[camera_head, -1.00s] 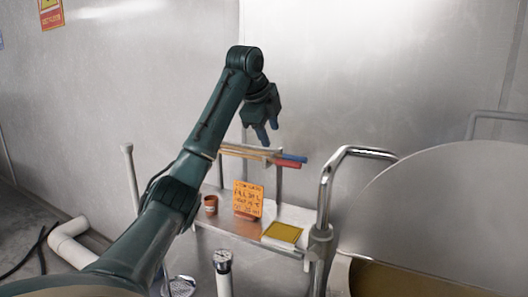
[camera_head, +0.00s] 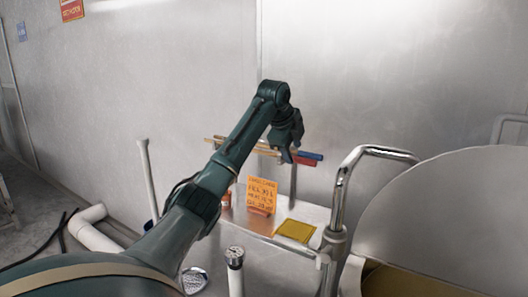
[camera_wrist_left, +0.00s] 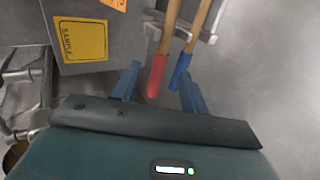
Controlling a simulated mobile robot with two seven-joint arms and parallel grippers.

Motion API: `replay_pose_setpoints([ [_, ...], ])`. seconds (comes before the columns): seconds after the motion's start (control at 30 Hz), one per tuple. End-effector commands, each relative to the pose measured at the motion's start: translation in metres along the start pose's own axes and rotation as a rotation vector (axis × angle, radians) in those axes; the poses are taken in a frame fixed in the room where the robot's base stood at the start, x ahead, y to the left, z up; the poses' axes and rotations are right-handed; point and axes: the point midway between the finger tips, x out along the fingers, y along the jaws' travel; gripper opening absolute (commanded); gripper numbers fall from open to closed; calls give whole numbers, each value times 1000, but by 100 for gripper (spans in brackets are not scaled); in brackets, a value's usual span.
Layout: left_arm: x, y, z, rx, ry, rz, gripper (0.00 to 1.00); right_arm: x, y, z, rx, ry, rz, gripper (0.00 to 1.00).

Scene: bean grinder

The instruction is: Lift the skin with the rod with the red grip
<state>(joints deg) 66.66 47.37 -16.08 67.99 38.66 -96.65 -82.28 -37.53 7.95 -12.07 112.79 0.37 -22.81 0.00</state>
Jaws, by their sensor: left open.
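The rod with the red grip (camera_head: 304,161) lies on a rack beside a rod with a blue grip (camera_head: 311,155). In the left wrist view, the red grip (camera_wrist_left: 157,76) lies between my fingers in the picture, and the blue grip (camera_wrist_left: 181,70) is by the right fingertip. My left gripper (camera_head: 290,150) is open and close to the grips; it also shows in the wrist view (camera_wrist_left: 160,75). I cannot tell whether it touches them. I cannot make out a skin; a yellow-brown surface (camera_head: 390,281) shows under the large round lid at lower right.
A metal shelf (camera_head: 262,243) holds an orange sign (camera_head: 261,194) and a yellow square marked sample (camera_head: 295,231). A bent chrome rail (camera_head: 340,190) and the large round metal lid (camera_head: 450,215) stand at the right. A white upright pipe (camera_head: 148,178) stands at the left.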

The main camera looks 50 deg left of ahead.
Motion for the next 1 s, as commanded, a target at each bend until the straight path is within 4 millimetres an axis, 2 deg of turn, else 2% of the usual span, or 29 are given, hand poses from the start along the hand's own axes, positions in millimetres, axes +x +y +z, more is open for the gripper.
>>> replay_pose_setpoints([
  [0.07,11,0,1,0,0,4,44,-1,1,-5,-4,2,1,36],
  [0.2,24,0,1,0,0,1,44,0,1,-1,-7,-9,1,36],
  [0.47,27,0,1,1,0,-1,43,0,2,2,-13,-13,0,36],
  [1.0,26,0,1,0,0,-1,0,-1,1,2,-11,-12,-2,36],
])
